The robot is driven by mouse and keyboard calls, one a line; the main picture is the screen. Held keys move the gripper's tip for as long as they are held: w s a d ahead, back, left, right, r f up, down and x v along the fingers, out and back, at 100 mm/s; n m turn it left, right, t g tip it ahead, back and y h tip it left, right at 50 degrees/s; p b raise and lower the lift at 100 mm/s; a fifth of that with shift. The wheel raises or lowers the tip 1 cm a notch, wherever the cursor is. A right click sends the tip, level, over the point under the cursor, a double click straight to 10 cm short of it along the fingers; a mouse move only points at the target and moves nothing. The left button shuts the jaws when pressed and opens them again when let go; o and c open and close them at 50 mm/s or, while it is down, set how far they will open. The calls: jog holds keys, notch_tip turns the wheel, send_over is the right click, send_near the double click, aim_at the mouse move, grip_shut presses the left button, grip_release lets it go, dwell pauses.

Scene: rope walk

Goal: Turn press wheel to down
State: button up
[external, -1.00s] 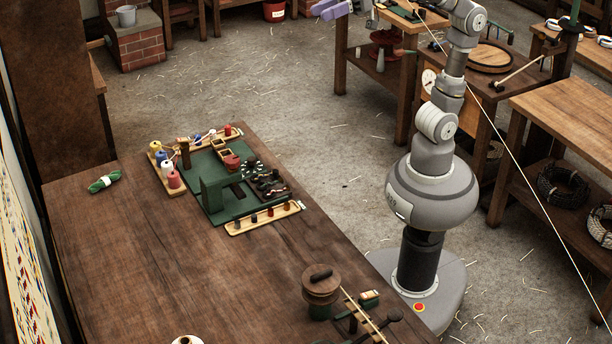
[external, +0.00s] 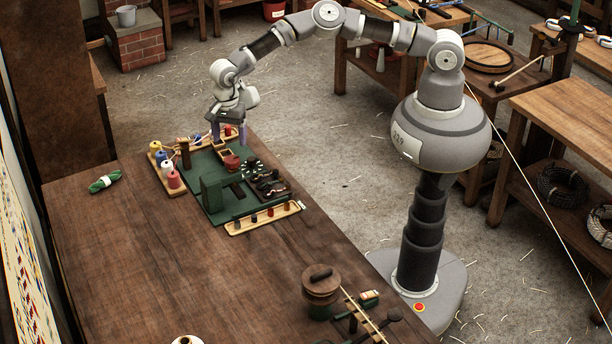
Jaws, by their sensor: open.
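My gripper (external: 229,133) has purple fingers and points down, apart and empty, over the far end of a green board on the dark wooden table (external: 130,240). The green board (external: 200,200) carries a green block, a small red piece (external: 231,162) and several small dark parts (external: 270,184). Near the table's front right, a round brown wooden piece (external: 321,284) with a dark handle sits on a green base. Which of these is the press wheel I cannot tell. My gripper is far from the round wooden piece. Small details near the fingers are hard to make out.
Several coloured thread spools (external: 165,168) stand left of the board. A wooden tray (external: 264,218) with small pegs lies along its near side. The table's middle is mostly clear.

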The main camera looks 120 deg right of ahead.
aim_at(232, 159)
notch_tip(232, 159, down, 8)
jog(key=shift+r+b, duration=0.15)
jog(key=shift+b, duration=0.4)
jog(key=c, duration=1)
jog(key=shift+r, duration=0.1)
jog(key=shift+c, duration=0.2)
